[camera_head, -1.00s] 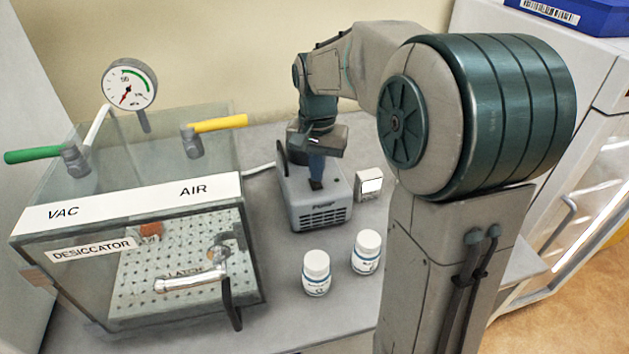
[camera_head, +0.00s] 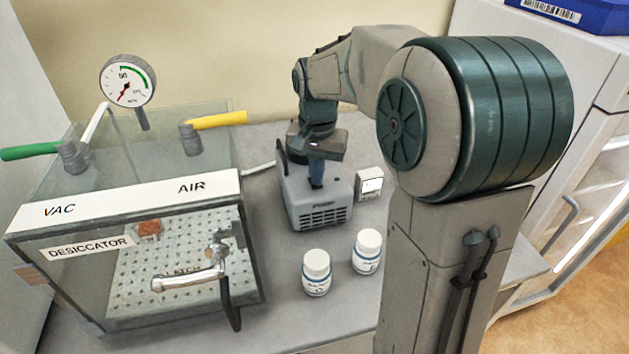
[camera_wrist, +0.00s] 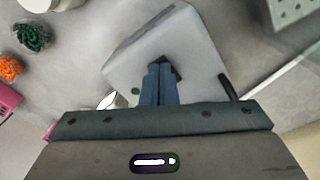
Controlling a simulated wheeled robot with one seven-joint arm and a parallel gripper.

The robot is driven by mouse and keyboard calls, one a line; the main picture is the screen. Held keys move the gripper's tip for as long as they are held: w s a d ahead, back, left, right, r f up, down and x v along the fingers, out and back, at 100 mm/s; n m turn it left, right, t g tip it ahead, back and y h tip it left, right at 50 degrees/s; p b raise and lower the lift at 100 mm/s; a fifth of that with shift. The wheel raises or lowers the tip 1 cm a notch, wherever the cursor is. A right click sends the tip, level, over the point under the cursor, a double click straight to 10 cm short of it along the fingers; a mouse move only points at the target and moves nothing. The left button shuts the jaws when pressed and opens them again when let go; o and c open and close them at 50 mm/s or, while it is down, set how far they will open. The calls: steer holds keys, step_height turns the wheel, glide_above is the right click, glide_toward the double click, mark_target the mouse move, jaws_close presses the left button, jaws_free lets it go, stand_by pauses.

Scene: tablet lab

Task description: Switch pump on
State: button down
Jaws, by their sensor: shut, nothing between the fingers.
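The pump (camera_head: 322,212) is a grey box with a vented front, standing on the bench right of the desiccator. In the wrist view its pale top (camera_wrist: 195,50) fills the upper middle. My gripper (camera_head: 316,186) points down over the pump, its blue fingers shut together and empty. In the wrist view the fingertips (camera_wrist: 160,67) are at a dark switch (camera_wrist: 173,71) on the pump top and partly cover it. I cannot tell whether they touch or press it, or which way it is set. A small green spot (camera_wrist: 135,91) shows on the pump top.
The glass desiccator (camera_head: 60,280) with its gauge (camera_head: 128,80), green lever (camera_head: 30,152) and yellow lever (camera_head: 217,121) stands left. Two white jars (camera_head: 316,273) (camera_head: 367,252) stand in front of the pump. A small white box (camera_head: 370,184) sits at its right.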

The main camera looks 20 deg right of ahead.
steer(key=shift+f, duration=0.3)
steer(key=shift+r, duration=0.1)
steer(key=shift+r+p, duration=2.75)
steer(key=shift+r, duration=0.75)
steer(key=shift+f, duration=0.1)
steer(key=s+f+n+t, duration=0.1)
steer(key=s+n+t, duration=0.2)
steer(key=s, duration=1.6)
steer(key=n, duration=0.3)
steer(key=shift+a+f, duration=0.15)
steer(key=shift+f, duration=0.25)
steer(key=shift+s, duration=0.2)
